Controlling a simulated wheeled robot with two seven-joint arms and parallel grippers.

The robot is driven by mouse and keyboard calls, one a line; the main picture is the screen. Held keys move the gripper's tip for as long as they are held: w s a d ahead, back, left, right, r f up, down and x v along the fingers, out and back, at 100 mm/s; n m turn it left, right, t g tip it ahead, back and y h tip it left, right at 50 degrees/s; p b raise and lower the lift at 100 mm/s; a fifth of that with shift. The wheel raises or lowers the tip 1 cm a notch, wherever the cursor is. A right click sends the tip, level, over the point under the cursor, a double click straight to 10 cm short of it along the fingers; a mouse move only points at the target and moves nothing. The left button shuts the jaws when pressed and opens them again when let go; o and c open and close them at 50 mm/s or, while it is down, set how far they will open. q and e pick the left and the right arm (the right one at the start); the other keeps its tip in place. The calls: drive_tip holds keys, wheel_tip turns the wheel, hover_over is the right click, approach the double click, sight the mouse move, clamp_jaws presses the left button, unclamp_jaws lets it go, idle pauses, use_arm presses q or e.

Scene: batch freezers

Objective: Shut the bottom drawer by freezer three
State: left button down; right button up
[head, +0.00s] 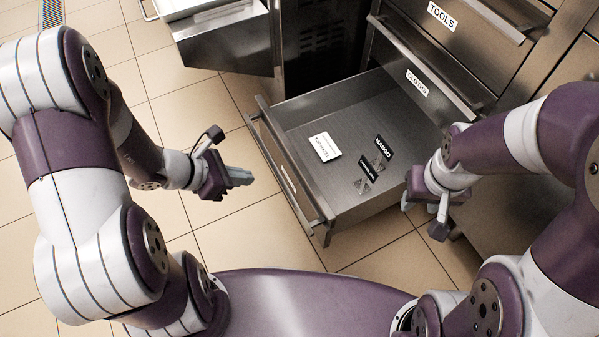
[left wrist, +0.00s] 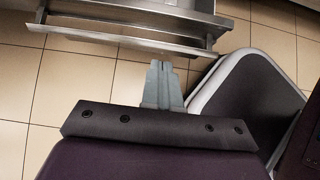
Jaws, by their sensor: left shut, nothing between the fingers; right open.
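The bottom drawer (head: 345,112) stands pulled far out from the steel cabinet in the head view. It holds a white card (head: 325,147), a black MANGO label (head: 383,147) and another small dark label. Its front with the bar handle (head: 283,166) faces left, towards my left gripper. My left gripper (head: 238,177) is shut and empty, left of the drawer front, with a gap of floor between them. The left wrist view shows the shut fingers (left wrist: 161,84) below the handle bar (left wrist: 125,42). My right gripper (head: 424,205) is open by the drawer's right side; its fingers are partly hidden.
Above the open drawer are closed drawers labelled CLOTHS (head: 417,83) and TOOLS (head: 441,15). A steel unit with a projecting tray (head: 222,40) stands at the back left. Tiled floor (head: 215,105) is clear left of the drawer. My base is close in front.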

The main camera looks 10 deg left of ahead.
use_arm(q)
drive_tip(key=b, duration=0.8)
hover_over(287, 188)
wheel_tip(287, 188, down, 7)
drive_tip(key=shift+f, duration=0.1)
drive_tip(key=shift+w+d, duration=0.25)
drive_tip(key=shift+d, duration=0.05)
use_arm(e)
wheel_tip(287, 188, down, 8)
drive_tip(key=shift+s, duration=0.15)
drive_tip(key=shift+a, duration=0.1)
